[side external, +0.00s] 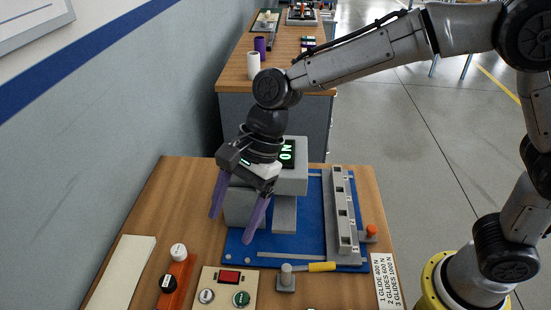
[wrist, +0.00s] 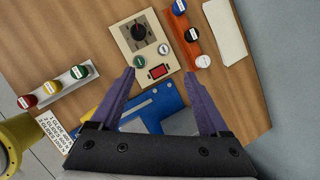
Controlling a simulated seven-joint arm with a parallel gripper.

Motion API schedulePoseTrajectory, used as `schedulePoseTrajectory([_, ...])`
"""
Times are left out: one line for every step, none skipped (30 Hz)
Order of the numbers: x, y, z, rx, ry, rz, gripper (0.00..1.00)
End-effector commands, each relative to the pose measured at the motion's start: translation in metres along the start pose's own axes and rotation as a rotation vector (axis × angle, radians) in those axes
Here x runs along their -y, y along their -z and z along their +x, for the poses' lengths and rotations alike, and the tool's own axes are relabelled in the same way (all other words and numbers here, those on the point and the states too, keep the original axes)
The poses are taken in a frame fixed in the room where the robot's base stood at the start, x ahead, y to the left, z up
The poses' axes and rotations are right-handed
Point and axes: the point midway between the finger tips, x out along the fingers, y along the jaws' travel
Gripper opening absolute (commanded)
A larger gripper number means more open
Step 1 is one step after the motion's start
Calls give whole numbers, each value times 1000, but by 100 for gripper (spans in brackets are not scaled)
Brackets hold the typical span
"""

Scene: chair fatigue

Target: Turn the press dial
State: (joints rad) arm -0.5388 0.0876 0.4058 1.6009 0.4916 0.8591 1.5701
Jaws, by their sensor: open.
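The press dial (wrist: 139,32) is a black round knob on a dark plate near the far end of a beige control panel (wrist: 125,40) in the wrist view. In the side view the panel (side external: 222,286) is cut off by the bottom edge and the dial is out of frame. My gripper (side external: 233,227) is open and empty, with purple fingers pointing down above the table beside the grey press (side external: 291,180). In the wrist view its fingertips (wrist: 159,73) are apart from the dial.
The press stands on a blue base (side external: 310,215) with a grey slotted rail (side external: 343,215). An orange rack (wrist: 190,43) of capped pieces stands beside the panel. Another rack (wrist: 55,88) holds red, yellow and green caps. A yellow-handled piece (side external: 321,267) lies at the base's front edge.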

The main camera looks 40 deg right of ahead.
Motion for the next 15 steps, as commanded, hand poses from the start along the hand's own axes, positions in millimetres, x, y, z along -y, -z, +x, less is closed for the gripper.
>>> schedulePoseTrajectory([2, 4, -10, 0, 20, 3, 79])
schedulePoseTrajectory([2, 6, -15, -2, 28, 3, 79])
schedulePoseTrajectory([2, 9, -22, -4, 40, 2, 79])
schedulePoseTrajectory([2, 11, -27, -5, 50, 3, 79])
schedulePoseTrajectory([2, 13, -32, -7, 59, 3, 79])
schedulePoseTrajectory([2, 16, -38, -9, 71, 3, 79])
schedulePoseTrajectory([1, 18, -43, -11, 80, 4, 79])
schedulePoseTrajectory([1, 21, -48, -12, 89, 5, 79])
schedulePoseTrajectory([1, 23, -54, -14, 102, 5, 79])
schedulePoseTrajectory([0, 26, -59, -18, 110, 0, 79])
schedulePoseTrajectory([-1, 28, -64, -21, 118, -6, 79])
schedulePoseTrajectory([-2, 32, -70, -26, 130, -14, 79])
schedulePoseTrajectory([-4, 34, -74, -30, 136, -18, 79])
schedulePoseTrajectory([-5, 36, -78, -33, 143, -23, 79])
schedulePoseTrajectory([-6, 39, -83, -38, 152, -30, 79])
